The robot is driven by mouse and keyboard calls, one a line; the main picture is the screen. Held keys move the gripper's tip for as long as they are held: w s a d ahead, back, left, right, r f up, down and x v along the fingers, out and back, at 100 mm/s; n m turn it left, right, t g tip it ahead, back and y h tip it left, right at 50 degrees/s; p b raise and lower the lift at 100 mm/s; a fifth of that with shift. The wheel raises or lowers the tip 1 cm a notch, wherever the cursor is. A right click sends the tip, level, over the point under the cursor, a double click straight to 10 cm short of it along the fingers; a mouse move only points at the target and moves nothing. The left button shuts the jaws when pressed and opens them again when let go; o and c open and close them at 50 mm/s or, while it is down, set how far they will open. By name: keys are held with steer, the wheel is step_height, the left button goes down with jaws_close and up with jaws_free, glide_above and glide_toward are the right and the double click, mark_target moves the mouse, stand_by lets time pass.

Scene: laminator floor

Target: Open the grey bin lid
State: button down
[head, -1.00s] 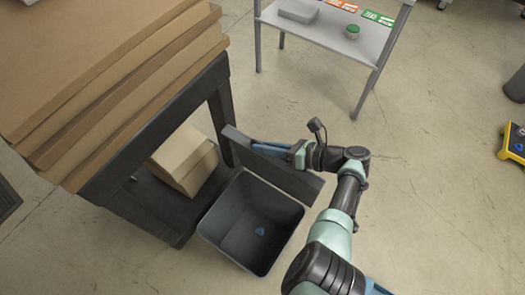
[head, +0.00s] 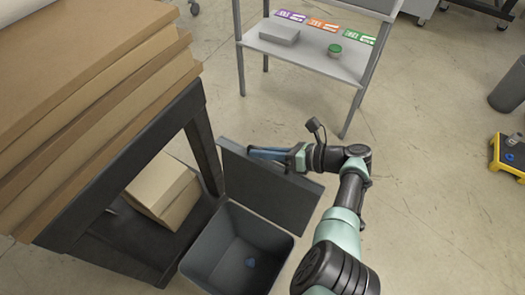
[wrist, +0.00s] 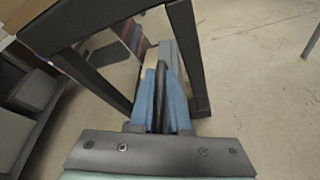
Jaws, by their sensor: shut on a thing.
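In the wrist view, the two blue fingers (wrist: 160,98) close on the lid's dark edge. The exact contact is partly hidden by the fingers.
A dark table (head: 120,175) stacked with brown boards (head: 95,100) stands close left of the bin, with cardboard boxes (head: 160,190) on its lower shelf. A light shelf stand (head: 310,55) is behind. Floor to the right is clear up to a yellow device (head: 508,155).

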steer(key=c, duration=1.2)
jaws_free()
steer(key=shift+a, duration=0.15)
steer(key=shift+o, duration=0.2)
steer(key=v, duration=1.3)
steer(key=shift+p, duration=0.45)
